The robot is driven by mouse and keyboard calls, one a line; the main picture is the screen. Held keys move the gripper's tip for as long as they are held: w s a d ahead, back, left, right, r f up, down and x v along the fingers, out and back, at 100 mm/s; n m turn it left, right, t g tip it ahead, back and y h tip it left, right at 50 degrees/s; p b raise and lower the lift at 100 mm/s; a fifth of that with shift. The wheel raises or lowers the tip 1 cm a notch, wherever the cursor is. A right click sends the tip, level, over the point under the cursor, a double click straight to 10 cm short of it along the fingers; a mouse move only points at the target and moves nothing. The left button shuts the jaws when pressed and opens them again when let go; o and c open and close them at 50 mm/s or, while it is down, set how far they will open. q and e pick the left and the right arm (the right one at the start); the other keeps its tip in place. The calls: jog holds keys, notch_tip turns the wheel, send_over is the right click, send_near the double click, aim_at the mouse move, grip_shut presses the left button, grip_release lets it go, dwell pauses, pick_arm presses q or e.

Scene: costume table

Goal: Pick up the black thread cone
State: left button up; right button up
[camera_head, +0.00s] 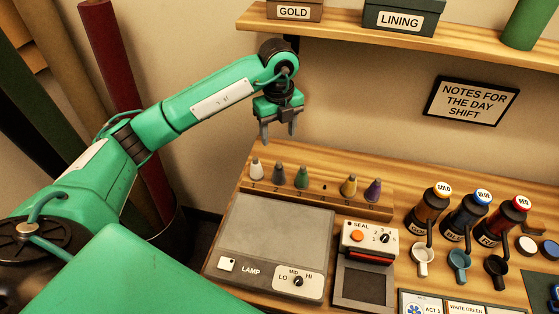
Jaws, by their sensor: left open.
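A wooden rack (318,197) on the table holds a row of small thread cones. A dark grey cone (279,175), the nearest to black in the row, stands second from the left. A white cone (257,169) is on its left and a green cone (302,177) on its right. A yellow cone (349,187) and a purple cone (373,191) stand further right. One place between green and yellow has no cone, only a small dark spot. My left gripper (279,136) points down, open and empty, above the left part of the rack. My right gripper is not in view.
A grey lamp panel (275,235) and a seal device (367,255) lie in front of the rack. Labelled bottles (468,216) and small cups (459,264) stand at the right. A wall shelf (340,37) with boxes hangs above. Fabric rolls (125,105) stand at the left.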

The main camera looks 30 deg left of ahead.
aim_at(279, 163)
pick_arm(q)
notch_tip(279, 163, down, 2)
jog(key=shift+s, duration=0.1)
notch_tip(279, 163, down, 6)
jog(key=shift+s+d+r+p, duration=0.1)
jog(key=shift+r+p, duration=0.1)
jog(key=shift+p, duration=0.55)
jog(key=shift+f, duration=0.4)
jog(key=f+p, duration=0.1)
jog(key=f, duration=0.1)
jog(key=f+p, duration=0.1)
jog(key=f, duration=0.1)
jog(key=shift+s+d+f, duration=0.15)
jog(key=shift+d+f, duration=0.05)
jog(key=shift+f, duration=0.3)
jog(key=c, duration=1.1)
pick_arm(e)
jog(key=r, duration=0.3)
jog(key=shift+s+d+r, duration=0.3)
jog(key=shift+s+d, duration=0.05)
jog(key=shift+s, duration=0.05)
